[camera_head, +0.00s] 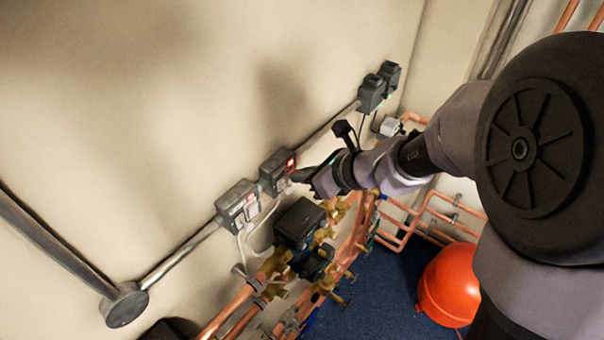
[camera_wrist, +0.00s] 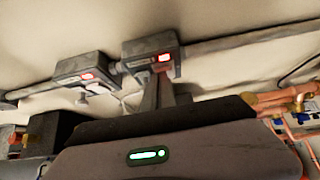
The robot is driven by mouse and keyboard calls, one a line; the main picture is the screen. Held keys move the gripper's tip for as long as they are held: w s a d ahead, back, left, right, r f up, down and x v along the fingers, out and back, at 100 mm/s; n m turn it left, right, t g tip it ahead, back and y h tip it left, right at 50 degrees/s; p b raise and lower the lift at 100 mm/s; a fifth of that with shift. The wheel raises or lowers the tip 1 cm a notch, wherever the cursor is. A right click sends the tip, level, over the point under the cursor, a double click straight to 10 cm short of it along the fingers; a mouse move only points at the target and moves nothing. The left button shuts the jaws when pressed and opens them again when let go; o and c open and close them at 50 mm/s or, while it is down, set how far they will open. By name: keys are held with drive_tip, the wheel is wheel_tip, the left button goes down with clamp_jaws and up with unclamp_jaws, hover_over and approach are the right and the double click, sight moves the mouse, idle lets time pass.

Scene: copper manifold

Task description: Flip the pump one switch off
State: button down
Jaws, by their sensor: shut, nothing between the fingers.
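Two grey switch boxes with red lit parts sit on the wall conduit. The left box (camera_head: 234,204) also shows in the wrist view (camera_wrist: 76,66). The right box (camera_head: 273,172) also shows in the wrist view (camera_wrist: 146,45), with its red part (camera_wrist: 163,58) lit. I cannot read which one is pump one. My gripper (camera_head: 296,175) is shut and empty, its fingertips in front of the right box. In the wrist view the narrow fingers (camera_wrist: 158,80) point up just below the red part. I cannot tell whether they touch it.
A black pump (camera_head: 300,222) and brass valves on copper pipes (camera_head: 232,305) lie below the boxes. Two dark boxes (camera_head: 371,93) are farther along the wall. A red vessel (camera_head: 448,284) stands on the blue floor (camera_head: 382,300). The wall above the conduit is bare.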

drive_tip(key=shift+w+a+r+p, duration=0.3)
drive_tip(key=shift+a+r+p, duration=0.15)
drive_tip(key=shift+p, duration=0.05)
drive_tip(key=shift+r+p, duration=0.5)
drive_tip(key=shift+r, duration=0.05)
drive_tip(key=shift+d, duration=0.1)
